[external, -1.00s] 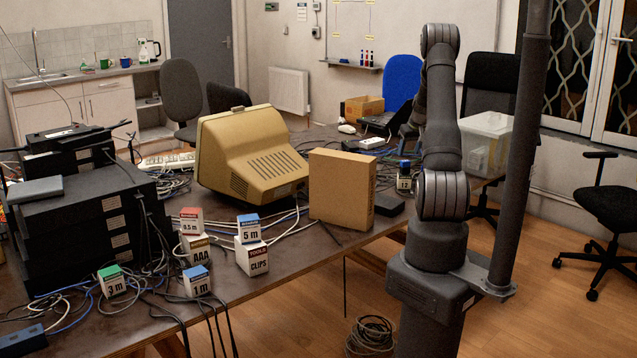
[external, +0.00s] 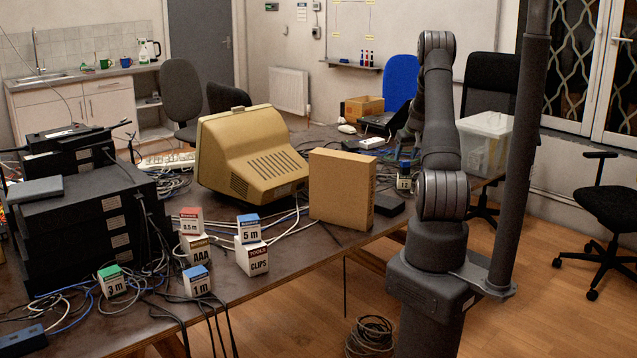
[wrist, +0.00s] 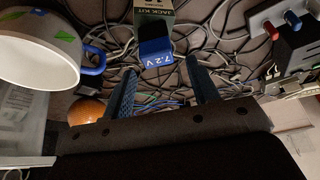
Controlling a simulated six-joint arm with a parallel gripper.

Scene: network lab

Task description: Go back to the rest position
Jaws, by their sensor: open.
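My gripper (wrist: 161,90) shows in the wrist view with its two dark blue fingers spread apart and nothing held between them. Beyond the fingertips is a blue-faced block marked 7.2 V (wrist: 157,50), beside a box marked JACK KIT (wrist: 153,14). In the external view my arm rises from its base and bends over toward the table behind; the gripper is mostly hidden there by my arm. A small blue-and-white block (external: 404,182) stands on the table just left of my arm.
In the wrist view a white mug (wrist: 38,50), an orange ball (wrist: 86,110) and many cables lie around the gripper. In the external view a cardboard box (external: 342,190), a beige monitor (external: 250,155) and a clear bin (external: 486,145) stand near my arm.

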